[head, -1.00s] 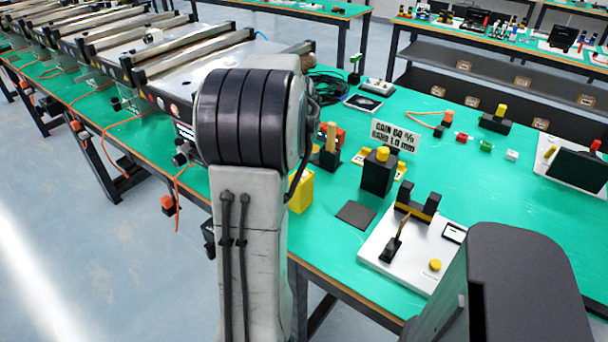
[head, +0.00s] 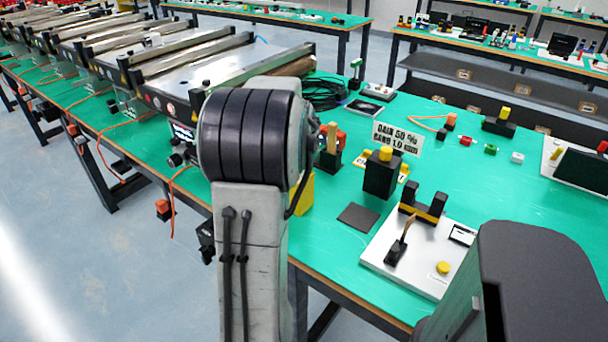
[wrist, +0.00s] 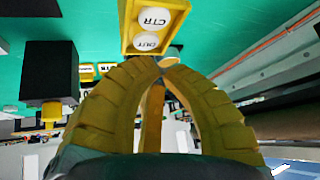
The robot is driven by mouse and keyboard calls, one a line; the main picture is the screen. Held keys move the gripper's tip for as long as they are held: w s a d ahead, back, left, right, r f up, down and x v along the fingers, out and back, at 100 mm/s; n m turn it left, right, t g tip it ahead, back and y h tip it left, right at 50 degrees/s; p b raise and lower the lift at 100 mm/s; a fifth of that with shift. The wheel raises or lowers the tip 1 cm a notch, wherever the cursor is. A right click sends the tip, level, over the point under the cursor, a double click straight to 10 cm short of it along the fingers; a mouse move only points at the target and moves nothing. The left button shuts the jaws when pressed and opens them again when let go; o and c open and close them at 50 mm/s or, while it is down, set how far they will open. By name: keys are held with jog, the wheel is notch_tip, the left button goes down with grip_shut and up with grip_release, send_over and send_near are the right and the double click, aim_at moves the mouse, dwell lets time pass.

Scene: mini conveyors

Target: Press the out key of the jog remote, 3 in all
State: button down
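The jog remote (wrist: 133,14) is a yellow box at the top of the wrist view. It has two round white keys that read upside down: the CTR key (wrist: 154,20) and the OUT key (wrist: 147,42) nearest my gripper. My gripper (wrist: 165,65) has yellow ribbed fingers whose tips meet, with nothing seen between them. The tips are just beside the remote's near end, close to the OUT key; I cannot tell whether they touch. In the head view, my arm hides the gripper; a yellow box (head: 302,193) shows partly behind the arm.
A black block with a yellow button (head: 381,175) stands on the green table, in front of a gain sign (head: 397,137). A white panel with a lever (head: 417,270) is nearer the front edge. Conveyors (head: 200,65) run along the left.

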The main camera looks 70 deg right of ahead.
jog(key=shift+f+b, duration=0.3)
dwell(1.1)
jog(key=shift+f, duration=0.15)
jog(key=shift+f+b, duration=0.45)
jog(key=shift+b, duration=0.15)
dwell(1.0)
jog(key=shift+r, duration=0.1)
jog(key=shift+r+p, duration=0.6)
jog(key=shift+r, duration=0.15)
jog(key=shift+r, duration=0.15)
jog(key=shift+r+p, duration=1.9)
jog(key=shift+r, duration=0.5)
jog(key=shift+f, duration=0.1)
